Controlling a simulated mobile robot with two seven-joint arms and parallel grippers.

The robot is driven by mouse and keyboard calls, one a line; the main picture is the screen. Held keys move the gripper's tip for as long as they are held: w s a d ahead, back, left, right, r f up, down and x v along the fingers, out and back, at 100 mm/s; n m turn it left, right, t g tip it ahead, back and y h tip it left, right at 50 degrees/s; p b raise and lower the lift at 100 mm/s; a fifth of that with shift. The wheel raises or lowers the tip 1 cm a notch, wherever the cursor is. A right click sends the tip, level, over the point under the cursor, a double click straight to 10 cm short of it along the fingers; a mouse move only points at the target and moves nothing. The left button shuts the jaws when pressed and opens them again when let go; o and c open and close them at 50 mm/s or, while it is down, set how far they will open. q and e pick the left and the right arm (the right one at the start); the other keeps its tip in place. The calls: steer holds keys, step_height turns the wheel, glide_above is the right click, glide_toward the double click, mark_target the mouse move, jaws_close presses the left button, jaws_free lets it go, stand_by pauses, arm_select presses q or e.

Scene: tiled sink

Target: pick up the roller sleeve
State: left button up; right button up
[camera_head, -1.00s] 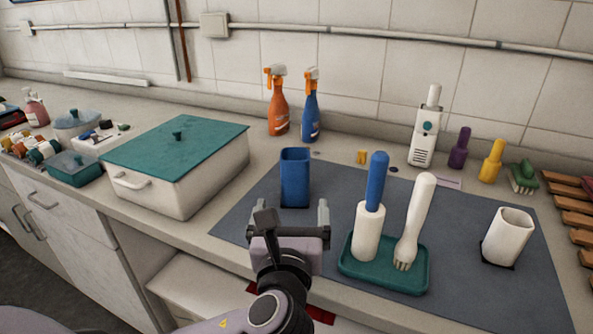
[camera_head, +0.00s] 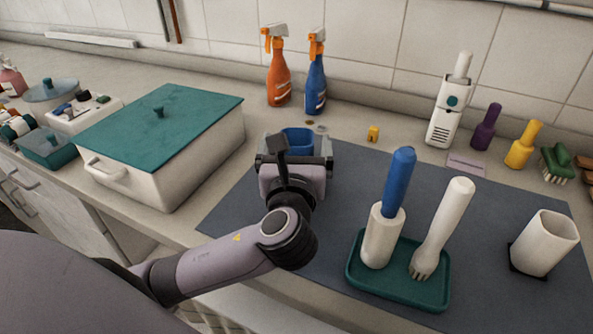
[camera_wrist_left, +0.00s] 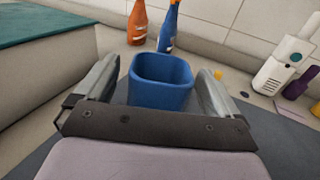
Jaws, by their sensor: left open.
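A white cylinder (camera_head: 381,235) that looks like a roller sleeve stands in the green tray (camera_head: 437,295), with a blue handle (camera_head: 399,182) rising from its top. A white brush-like tool (camera_head: 442,228) leans beside it. My left gripper (camera_head: 295,150) is open, left of and behind the tray, apart from the cylinder. Its fingers are on either side of a blue square cup (camera_head: 298,135). In the left wrist view the cup (camera_wrist_left: 161,80) shows between the spread fingers, with small gaps; the gripper body hides its lower part. My right gripper is not in view.
Two spray bottles (camera_head: 278,75) stand behind the cup. A lidded box (camera_head: 160,140) is on the left. A white cup (camera_head: 545,243) stands on the right of the grey mat (camera_head: 340,185). A white device (camera_head: 446,110) and purple and yellow bottles stand behind.

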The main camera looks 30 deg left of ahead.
arm_select(q)
steer(key=shift+x, duration=1.45)
steer(key=c, duration=1.5)
